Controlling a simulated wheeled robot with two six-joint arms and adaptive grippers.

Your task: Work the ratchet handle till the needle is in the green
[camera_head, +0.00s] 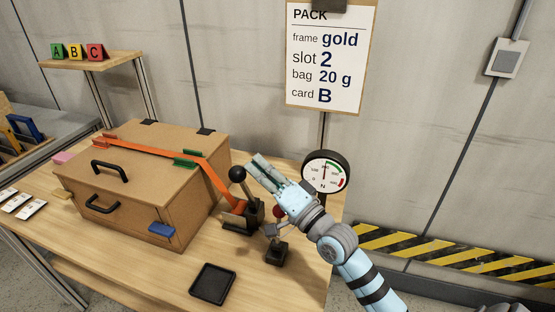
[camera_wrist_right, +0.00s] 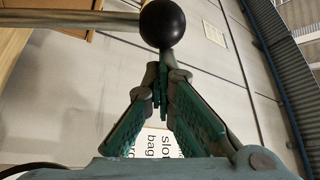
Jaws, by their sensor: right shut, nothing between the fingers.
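The ratchet handle has a black ball knob (camera_head: 237,174) and rises from the black ratchet base (camera_head: 236,222) at the right side of the cardboard box. An orange strap (camera_head: 160,150) runs from the ratchet over the box. The round dial gauge (camera_head: 326,172) has a green arc at upper right and red beyond it. Its needle points roughly upward, near the green's left end; I cannot tell exactly where. My right gripper (camera_head: 258,162) is shut and empty, its tips just right of the knob. In the wrist view the knob (camera_wrist_right: 162,22) lies beyond the closed fingertips (camera_wrist_right: 160,82).
A small black stand (camera_head: 277,253) with a red knob (camera_head: 279,212) stands under my right forearm. A black tray (camera_head: 212,284) lies at the table's front. The box (camera_head: 130,205) fills the left. The order sheet (camera_head: 325,60) hangs behind.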

